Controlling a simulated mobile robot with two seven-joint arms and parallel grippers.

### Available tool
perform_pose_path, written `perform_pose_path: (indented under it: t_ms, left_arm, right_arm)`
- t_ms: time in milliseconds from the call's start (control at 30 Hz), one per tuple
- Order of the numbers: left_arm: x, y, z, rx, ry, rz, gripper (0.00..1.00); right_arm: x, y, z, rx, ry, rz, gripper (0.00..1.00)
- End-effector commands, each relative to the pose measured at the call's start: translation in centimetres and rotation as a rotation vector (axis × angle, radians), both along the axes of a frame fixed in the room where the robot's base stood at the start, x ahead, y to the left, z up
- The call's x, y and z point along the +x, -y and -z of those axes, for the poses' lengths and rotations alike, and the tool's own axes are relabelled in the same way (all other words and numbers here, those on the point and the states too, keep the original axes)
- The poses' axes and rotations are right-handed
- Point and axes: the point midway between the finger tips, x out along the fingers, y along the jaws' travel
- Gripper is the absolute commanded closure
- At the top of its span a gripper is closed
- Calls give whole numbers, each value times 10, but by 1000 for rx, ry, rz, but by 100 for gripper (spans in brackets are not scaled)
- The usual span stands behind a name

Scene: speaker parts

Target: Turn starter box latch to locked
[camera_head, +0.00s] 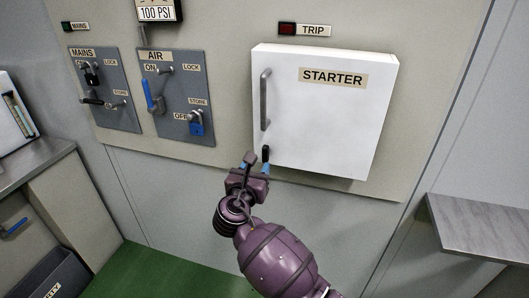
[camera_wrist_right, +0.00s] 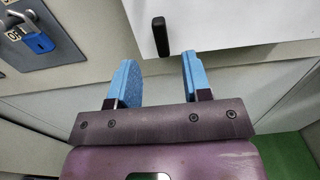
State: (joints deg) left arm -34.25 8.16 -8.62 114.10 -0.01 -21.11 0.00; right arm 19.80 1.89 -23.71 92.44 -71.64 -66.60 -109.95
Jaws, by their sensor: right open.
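The white starter box (camera_head: 325,115) is mounted on the wall panel, with a grey vertical bar handle (camera_head: 265,99) at its left side. Its black latch (camera_head: 265,154) sits near the lower left corner and points roughly up and down. The latch also shows in the right wrist view (camera_wrist_right: 161,37), just beyond the fingertips and between their lines. My right gripper (camera_head: 254,160) is just below and left of the latch; its blue fingers (camera_wrist_right: 160,72) are open and empty, apart from the latch. My left gripper is not in view.
Left of the box are the AIR panel (camera_head: 178,125) with a blue lever and blue padlock (camera_head: 196,124), and the MAINS panel (camera_head: 103,115) with a black padlock. A grey shelf (camera_head: 480,232) juts out at right. A counter (camera_head: 30,165) stands at left.

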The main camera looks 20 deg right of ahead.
Motion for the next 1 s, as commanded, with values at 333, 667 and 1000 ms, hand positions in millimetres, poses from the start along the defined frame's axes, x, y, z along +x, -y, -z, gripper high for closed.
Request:
perform_pose_path:
  t_ms: [333,667,1000]
  left_arm:
    - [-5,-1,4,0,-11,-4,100]
    - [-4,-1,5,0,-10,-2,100]
    - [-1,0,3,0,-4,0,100]
  right_arm:
    - [48,32,0,2,1,-1,55]
    - [66,45,0,4,0,-2,55]
    - [66,45,0,4,0,-2,69]
